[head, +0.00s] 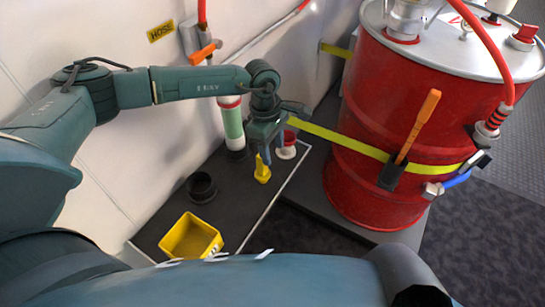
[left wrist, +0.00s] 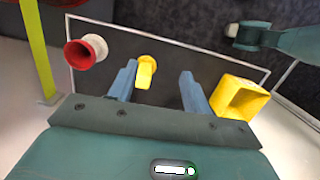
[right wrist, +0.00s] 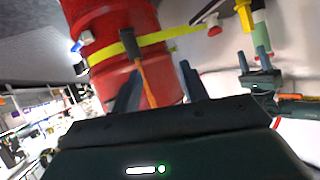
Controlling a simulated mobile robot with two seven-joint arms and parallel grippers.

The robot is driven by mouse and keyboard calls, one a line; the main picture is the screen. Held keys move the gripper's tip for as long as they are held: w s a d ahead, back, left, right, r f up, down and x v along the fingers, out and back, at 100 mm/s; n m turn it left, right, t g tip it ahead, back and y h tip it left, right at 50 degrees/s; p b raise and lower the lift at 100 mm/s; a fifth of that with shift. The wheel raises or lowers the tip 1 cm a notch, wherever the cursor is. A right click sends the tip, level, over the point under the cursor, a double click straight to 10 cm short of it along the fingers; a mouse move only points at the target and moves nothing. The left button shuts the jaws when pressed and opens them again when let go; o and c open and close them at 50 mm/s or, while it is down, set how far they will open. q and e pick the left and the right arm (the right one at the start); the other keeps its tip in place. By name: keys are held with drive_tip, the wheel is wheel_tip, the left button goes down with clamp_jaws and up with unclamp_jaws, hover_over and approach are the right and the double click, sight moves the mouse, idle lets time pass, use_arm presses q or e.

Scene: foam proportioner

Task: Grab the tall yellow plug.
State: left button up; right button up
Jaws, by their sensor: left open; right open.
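The tall yellow plug (head: 262,170) stands on the dark bench top, just below my left gripper (head: 272,155). In the left wrist view the plug (left wrist: 146,72) shows in the gap between the open fingers, nearer the left-hand finger. I cannot tell whether it touches that finger. In the right wrist view the plug (right wrist: 243,14) shows at the upper right by my left gripper (right wrist: 254,60). My right gripper (right wrist: 160,72) is open and empty, facing the red drum; it does not show clearly in the head view.
A red and white plug (head: 286,146) stands right of the yellow plug. A black cup (head: 202,188) and a yellow bin (head: 190,239) are to its left. A green and white cylinder (head: 233,127) stands behind. The red drum (head: 365,185) with an orange-handled strap tensioner (head: 418,124) is at right.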

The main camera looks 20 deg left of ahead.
sight(262, 165)
use_arm(q)
drive_tip(key=shift+y, duration=0.8)
drive_tip(key=a, duration=0.1)
drive_tip(key=w+a, duration=0.1)
drive_tip(key=a, duration=0.1)
drive_tip(key=shift+w+a+f+b, duration=0.25)
drive_tip(key=shift+w+a+b, duration=0.1)
drive_tip(key=shift+w+b, duration=0.05)
wheel_tip(262, 165, down, 3)
drive_tip(key=shift+s+f+b, duration=0.1)
drive_tip(key=shift+f+b, duration=0.05)
drive_tip(key=shift+b, duration=1.1)
wheel_tip(262, 165, down, 3)
drive_tip(key=shift+r+b, duration=0.1)
drive_tip(key=shift+b, duration=0.85)
drive_tip(key=shift+f+b, duration=0.4)
drive_tip(key=shift+f, duration=0.2)
drive_tip(key=f+b, duration=0.2)
drive_tip(key=f, duration=0.1)
drive_tip(key=f+b, duration=0.1)
drive_tip(key=shift+w+a+f+b, duration=0.15)
drive_tip(key=shift+w+a+b, duration=0.1)
drive_tip(key=shift+w+b, duration=0.1)
drive_tip(key=shift+f, duration=0.3)
use_arm(e)
drive_tip(key=d+t, duration=0.1)
drive_tip(key=s+d+f+t, duration=0.1)
drive_tip(key=shift+f+t, duration=0.1)
drive_tip(key=shift+t, duration=0.2)
